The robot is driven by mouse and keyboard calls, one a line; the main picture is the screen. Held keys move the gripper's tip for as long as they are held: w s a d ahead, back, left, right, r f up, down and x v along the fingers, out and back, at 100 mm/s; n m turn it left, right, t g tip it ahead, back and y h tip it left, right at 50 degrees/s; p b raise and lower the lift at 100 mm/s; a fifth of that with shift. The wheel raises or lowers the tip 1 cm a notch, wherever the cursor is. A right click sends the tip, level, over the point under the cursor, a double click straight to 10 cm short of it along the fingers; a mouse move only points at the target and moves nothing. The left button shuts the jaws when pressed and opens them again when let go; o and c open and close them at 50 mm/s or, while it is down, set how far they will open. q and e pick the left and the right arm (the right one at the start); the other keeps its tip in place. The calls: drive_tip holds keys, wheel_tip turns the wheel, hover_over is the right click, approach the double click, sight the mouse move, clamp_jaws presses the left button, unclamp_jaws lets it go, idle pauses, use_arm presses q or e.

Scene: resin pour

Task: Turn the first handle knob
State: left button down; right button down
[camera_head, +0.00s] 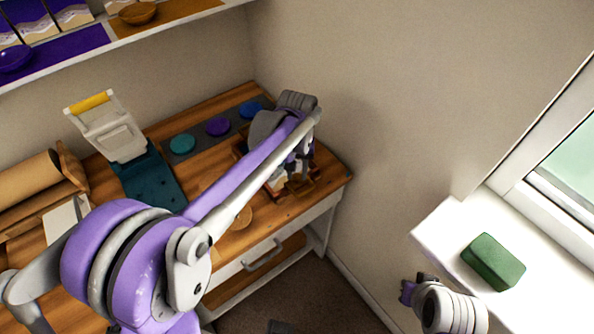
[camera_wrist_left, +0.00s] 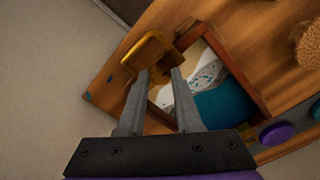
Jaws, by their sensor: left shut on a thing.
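The gold handle knob (camera_wrist_left: 148,52) sticks out from the corner of a wooden-framed tray (camera_wrist_left: 245,88) in the left wrist view. The tray holds teal and white patterned material. My left gripper (camera_wrist_left: 158,78) has its two fingers on either side of the knob's lower part and is shut on it. In the head view my left gripper (camera_head: 297,172) is over the right end of the worktable, and its arm and wrist hide much of the tray. My right gripper (camera_head: 408,290) is at the lower right, away from the table; its fingers are too small to read.
Teal (camera_head: 182,143), purple (camera_head: 217,126) and blue (camera_head: 251,109) round pieces sit on a grey strip behind the tray. A white press with a yellow bar (camera_head: 118,130) stands left. A green block (camera_head: 493,262) lies on the windowsill. The wall is close to the table's right end.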

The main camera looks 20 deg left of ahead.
use_arm(q)
drive_tip(key=m, duration=0.4)
drive_tip(key=shift+m, duration=0.3)
drive_tip(key=m, duration=0.3)
drive_tip(key=shift+m, duration=0.4)
drive_tip(key=m, duration=0.3)
drive_tip(key=shift+m, duration=2.2)
drive_tip(key=c, duration=0.6)
unclamp_jaws()
drive_tip(key=shift+r, duration=0.1)
